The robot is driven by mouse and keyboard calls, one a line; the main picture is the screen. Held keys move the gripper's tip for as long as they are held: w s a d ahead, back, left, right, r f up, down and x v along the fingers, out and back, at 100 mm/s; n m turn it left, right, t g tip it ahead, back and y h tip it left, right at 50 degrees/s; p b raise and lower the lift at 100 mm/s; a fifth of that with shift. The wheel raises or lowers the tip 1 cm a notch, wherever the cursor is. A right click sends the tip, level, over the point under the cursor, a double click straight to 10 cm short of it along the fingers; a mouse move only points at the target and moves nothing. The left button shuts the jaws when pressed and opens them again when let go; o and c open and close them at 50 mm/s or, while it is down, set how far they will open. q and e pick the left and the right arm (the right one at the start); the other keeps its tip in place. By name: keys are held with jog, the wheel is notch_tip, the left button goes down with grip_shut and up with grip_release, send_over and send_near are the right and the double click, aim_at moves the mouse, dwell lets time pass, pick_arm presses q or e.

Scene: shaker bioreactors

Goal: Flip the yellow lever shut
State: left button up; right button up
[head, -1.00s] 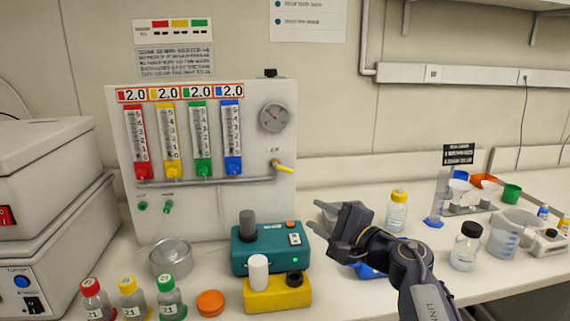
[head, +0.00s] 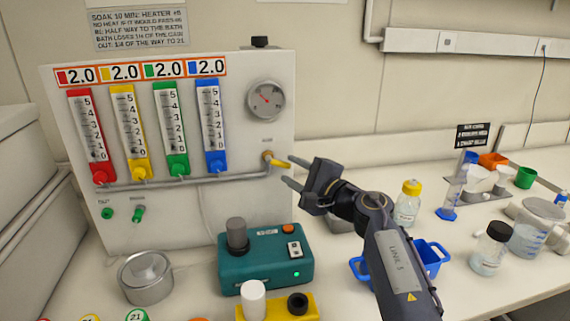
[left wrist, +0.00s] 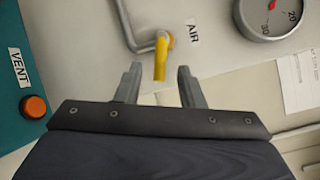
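The yellow lever (head: 280,163) sits on a brass valve at the right end of the pipe on the white gas panel (head: 245,210), below the round gauge. In the head view it points out to the right. My left gripper (head: 287,171) is open just right of the lever tip, its fingers facing the panel. In the left wrist view the lever (left wrist: 160,62) points toward the gripper (left wrist: 159,70), in line with the gap between the fingertips, next to the AIR label. I see no clear contact. My right gripper is not in view.
Below the gripper stand a teal device (head: 265,260) and a blue basket (head: 433,262). A yellow-capped bottle (head: 408,203) and a black-capped bottle (head: 490,250) stand to the right. Four coloured flowmeters, such as the blue one (head: 211,125), line the panel's left.

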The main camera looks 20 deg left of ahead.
aim_at(283, 165)
pick_arm(q)
jog(key=shift+x, duration=1.65)
jog(key=shift+c, duration=0.4)
grip_shut()
jog(key=shift+d+r+n+h+p, duration=0.1)
jog(key=shift+r+n+h+p, duration=0.6)
jog(key=shift+n, duration=0.3)
jog(key=shift+n+h, duration=0.3)
jog(key=shift+n, duration=0.5)
jog(key=shift+o, duration=0.4)
grip_release()
